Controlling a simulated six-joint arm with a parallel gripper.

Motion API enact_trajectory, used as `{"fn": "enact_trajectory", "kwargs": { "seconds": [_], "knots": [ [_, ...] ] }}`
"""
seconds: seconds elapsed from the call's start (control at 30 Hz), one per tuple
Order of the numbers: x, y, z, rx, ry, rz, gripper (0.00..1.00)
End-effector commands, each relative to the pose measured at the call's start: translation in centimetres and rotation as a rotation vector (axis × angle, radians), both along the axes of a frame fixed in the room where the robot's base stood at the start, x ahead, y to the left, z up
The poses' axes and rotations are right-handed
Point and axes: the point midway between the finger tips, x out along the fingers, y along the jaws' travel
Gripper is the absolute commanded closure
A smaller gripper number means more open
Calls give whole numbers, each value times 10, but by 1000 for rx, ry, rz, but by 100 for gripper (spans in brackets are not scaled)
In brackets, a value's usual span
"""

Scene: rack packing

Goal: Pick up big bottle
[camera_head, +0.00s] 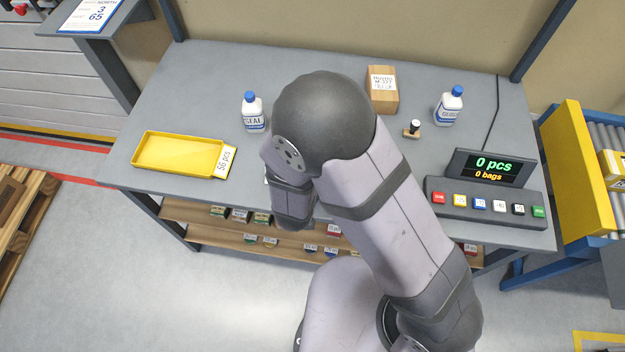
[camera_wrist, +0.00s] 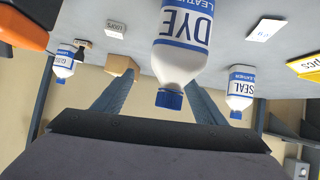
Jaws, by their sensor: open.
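A white bottle labelled DYE (camera_wrist: 178,66) with a blue cap is large in the centre of the wrist view, which appears upside down. My arm hides it in the head view. My gripper (camera_wrist: 158,82) is open, its two fingers reaching towards the left and right sides of this bottle; contact cannot be told. Another white bottle (camera_head: 447,108) stands at the back right and shows at the left in the wrist view (camera_wrist: 63,64).
A yellow tray (camera_head: 137,153) lies on the grey table (camera_head: 215,68) at the left. A cardboard box (camera_head: 383,97) and a small stamp-like object (camera_head: 412,129) are at the back. A button console (camera_head: 480,206) with a display is at the right.

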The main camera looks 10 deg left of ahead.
Motion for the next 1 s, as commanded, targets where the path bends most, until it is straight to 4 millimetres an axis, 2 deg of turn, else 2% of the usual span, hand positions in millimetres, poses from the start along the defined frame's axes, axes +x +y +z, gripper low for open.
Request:
{"fn": "enact_trajectory", "kwargs": {
  "seconds": [0.03,0.2,0.4,0.53,0.77,1.0],
  "knots": [
    [-8,7,-19,-51,-51,37,35],
    [-33,10,-38,-34,-253,10,35],
    [-60,13,-39,14,-452,15,35],
    [-72,14,-35,37,-530,26,35],
    [-77,15,-30,49,-569,33,35],
    [-64,13,-29,47,-568,30,35]
  ]
}}
